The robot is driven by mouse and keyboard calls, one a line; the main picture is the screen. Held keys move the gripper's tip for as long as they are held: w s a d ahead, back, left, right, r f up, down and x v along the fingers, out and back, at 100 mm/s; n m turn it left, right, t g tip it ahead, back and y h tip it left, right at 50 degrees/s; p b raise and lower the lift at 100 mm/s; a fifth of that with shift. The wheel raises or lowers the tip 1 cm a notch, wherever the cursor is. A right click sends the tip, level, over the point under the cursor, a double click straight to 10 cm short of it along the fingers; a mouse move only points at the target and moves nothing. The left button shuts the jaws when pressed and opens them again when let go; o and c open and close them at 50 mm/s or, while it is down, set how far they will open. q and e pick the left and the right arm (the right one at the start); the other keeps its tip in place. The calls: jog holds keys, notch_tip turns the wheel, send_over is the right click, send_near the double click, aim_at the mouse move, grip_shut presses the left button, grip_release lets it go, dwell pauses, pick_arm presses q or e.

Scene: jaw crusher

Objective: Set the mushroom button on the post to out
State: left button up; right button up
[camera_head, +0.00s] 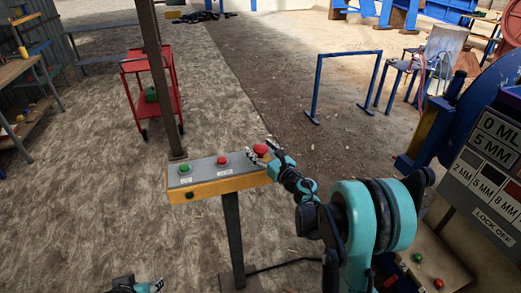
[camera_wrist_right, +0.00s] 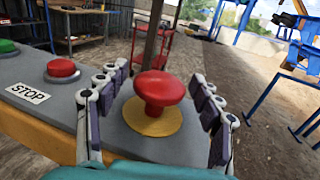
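The red mushroom button (camera_head: 260,149) sits at the right end of the control box (camera_head: 217,187) on the post (camera_head: 232,235). In the right wrist view the mushroom button (camera_wrist_right: 160,89) has a wide red head on a stem above a yellow disc. My right gripper (camera_head: 268,152) is at that end of the box. In the right wrist view its fingers (camera_wrist_right: 165,105) stand open on both sides of the button, with visible gaps. My left gripper (camera_head: 140,286) shows only in part at the bottom edge; its fingers cannot be made out.
A smaller red button (camera_wrist_right: 62,68) with a STOP label and a green button (camera_head: 184,169) share the box. A pillar (camera_head: 160,80) rises behind it, near a red cart (camera_head: 150,90). A panel with thickness labels (camera_head: 490,175) stands at right.

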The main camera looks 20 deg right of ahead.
jog(key=v, duration=1.2)
